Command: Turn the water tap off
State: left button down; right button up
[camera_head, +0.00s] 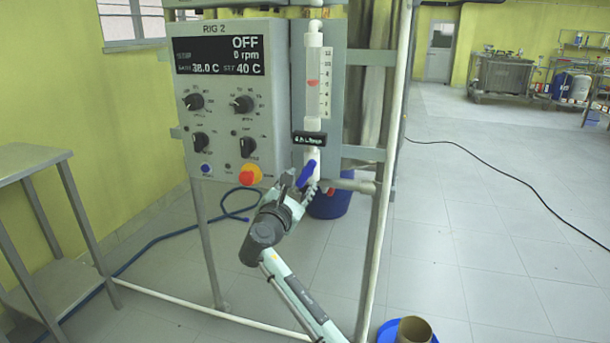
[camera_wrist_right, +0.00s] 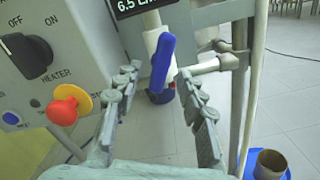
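The water tap has a blue lever handle (camera_head: 307,173) on a white pipe below the flow tube. In the right wrist view the blue handle (camera_wrist_right: 162,55) lies tilted, nearly along the pipe. My right gripper (camera_head: 299,188) is just below and in front of the tap. In the wrist view the fingers of my right gripper (camera_wrist_right: 157,83) are spread apart, with the handle's lower end ahead of the gap and nothing held. The flow tube (camera_head: 314,80) has a red float partway up. The small readout (camera_wrist_right: 138,6) under it starts with 6.5. My left gripper is not in view.
The RIG 2 control panel (camera_head: 228,100) with knobs stands left of the tap. Its red stop button (camera_wrist_right: 62,110) is close to the left finger. A metal rail and post (camera_wrist_right: 243,90) stand at right. A blue bucket (camera_head: 330,204) is below.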

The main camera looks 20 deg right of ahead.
aim_at(304, 177)
jog(key=shift+x, duration=2.4)
jog(key=shift+c, duration=0.3)
grip_shut()
